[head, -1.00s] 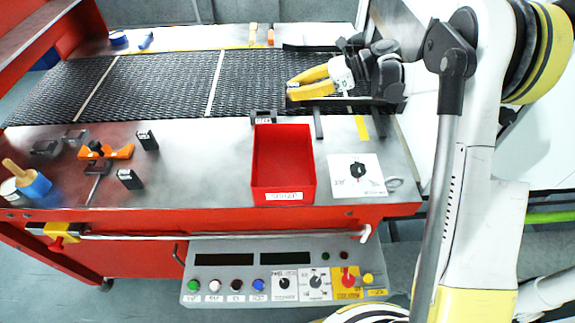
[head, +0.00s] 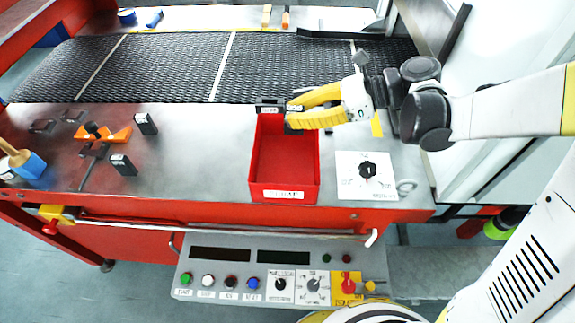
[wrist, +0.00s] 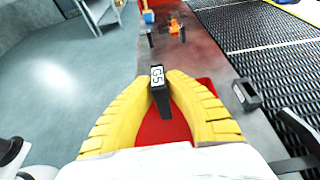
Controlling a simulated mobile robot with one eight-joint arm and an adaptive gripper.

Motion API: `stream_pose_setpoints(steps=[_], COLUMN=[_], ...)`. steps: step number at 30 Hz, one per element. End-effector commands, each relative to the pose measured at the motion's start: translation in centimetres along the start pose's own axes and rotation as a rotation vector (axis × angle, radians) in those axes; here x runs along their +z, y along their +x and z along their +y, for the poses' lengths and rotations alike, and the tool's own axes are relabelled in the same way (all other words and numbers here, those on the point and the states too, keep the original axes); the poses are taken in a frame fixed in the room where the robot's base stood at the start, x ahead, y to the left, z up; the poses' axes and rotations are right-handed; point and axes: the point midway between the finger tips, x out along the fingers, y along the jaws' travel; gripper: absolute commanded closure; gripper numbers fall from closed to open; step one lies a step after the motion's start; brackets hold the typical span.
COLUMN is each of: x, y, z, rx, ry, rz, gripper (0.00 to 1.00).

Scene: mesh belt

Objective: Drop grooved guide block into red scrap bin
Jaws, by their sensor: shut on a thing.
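My gripper (head: 290,116) has yellow fingers and is shut on a dark guide block, seen best in the wrist view (wrist: 160,92), with a white label on its end. In the head view only a small dark part of it shows at the fingertips, and I cannot make out its groove. The red scrap bin (head: 284,194) is open-topped with a white label on its front. The fingertips are over the back right part of the bin. In the wrist view the red bin (wrist: 152,133) shows below and between the fingers.
Another dark labelled block (head: 271,104) stands behind the bin. The black mesh belt (head: 170,68) runs behind. A white dial card (head: 364,178) lies right of the bin. An orange tool (head: 112,137) and small dark blocks (head: 122,165) lie left.

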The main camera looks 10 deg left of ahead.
Motion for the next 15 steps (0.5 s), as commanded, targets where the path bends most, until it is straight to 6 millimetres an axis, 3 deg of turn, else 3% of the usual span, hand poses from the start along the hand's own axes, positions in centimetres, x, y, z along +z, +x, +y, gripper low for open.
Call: stream_pose_setpoints(steps=[1, 6, 14, 15], x=[-1.1, -2.4, -2.4, -2.4], y=[0.4, 1.0, 1.0, 1.0], z=[0.0, 0.0, 0.0, 0.0], rx=[0.000, 0.000, 0.000, 0.000], ry=[0.000, 0.000, 0.000, 0.000], rz=[0.000, 0.000, 0.000, 0.000], gripper=[1.00, 1.00, 1.00, 0.84])
